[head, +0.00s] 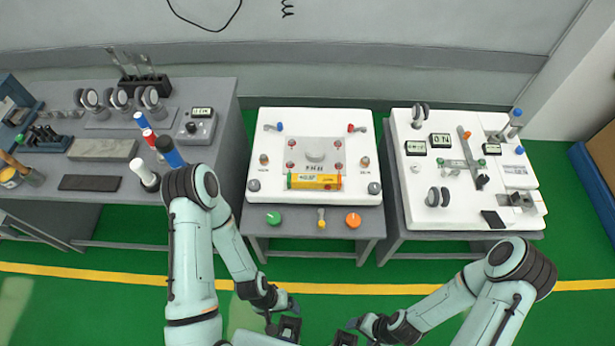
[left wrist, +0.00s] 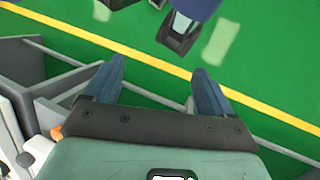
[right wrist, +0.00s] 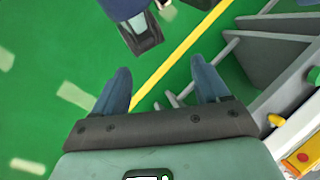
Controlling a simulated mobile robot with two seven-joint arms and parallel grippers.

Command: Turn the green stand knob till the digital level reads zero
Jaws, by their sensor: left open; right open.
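The green stand knob (head: 273,218) is on the front of the middle cart, at its left. The digital level (head: 315,182) is a yellow and orange bar lying across the front of the raised plate on the white top (head: 255,140); its reading is too small to read. My left gripper (head: 287,328) is low in front of the cart, well short of the green knob. It is open and empty in the left wrist view (left wrist: 157,85). My right gripper (head: 345,338) is beside it, also open and empty in the right wrist view (right wrist: 160,85).
A yellow knob (head: 321,218) and an orange knob (head: 353,220) share the front with the green one. A grey bench (head: 225,110) with tools stands left, and another cart (head: 405,190) with instruments stands right. The green floor (head: 320,265) in front is clear.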

